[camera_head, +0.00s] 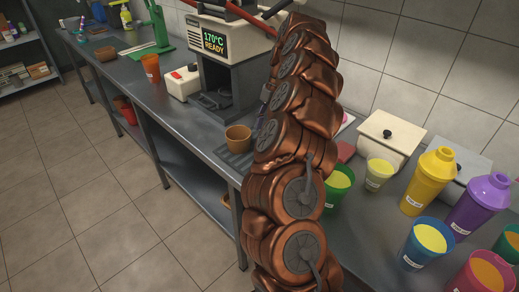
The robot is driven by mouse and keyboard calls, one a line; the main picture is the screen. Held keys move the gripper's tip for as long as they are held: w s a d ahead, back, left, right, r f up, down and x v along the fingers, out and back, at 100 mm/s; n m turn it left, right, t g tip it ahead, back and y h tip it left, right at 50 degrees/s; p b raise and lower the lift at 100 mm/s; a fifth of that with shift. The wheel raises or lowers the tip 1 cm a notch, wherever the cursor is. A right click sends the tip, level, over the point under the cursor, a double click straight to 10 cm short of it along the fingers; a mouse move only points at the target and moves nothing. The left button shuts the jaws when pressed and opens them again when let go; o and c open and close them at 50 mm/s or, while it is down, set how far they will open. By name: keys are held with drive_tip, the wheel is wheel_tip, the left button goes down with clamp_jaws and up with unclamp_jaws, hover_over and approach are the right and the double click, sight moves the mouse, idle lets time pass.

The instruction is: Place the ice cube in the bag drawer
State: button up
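My copper-coloured arm rises through the middle of the view and covers part of the counter. My gripper is not clearly visible; the arm's end is hidden or out of the picture. I cannot make out an ice cube. I cannot identify a bag drawer either. What lies behind my arm is hidden.
The press machine (228,62) reads "170°C READY". A brown bowl (238,138) sits before it. A white box with a red part (184,84) stands left. The floor (70,190) is clear.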

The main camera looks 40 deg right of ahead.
drive_tip(key=shift+d+p+x, duration=0.2)
drive_tip(key=shift+p+x, duration=0.25)
drive_tip(key=shift+x, duration=1.5)
drive_tip(key=shift+d+p+x, duration=0.2)
drive_tip(key=shift+p+x, duration=0.25)
drive_tip(key=shift+x, duration=1.5)
drive_tip(key=shift+f, duration=0.1)
drive_tip(key=c, duration=0.7)
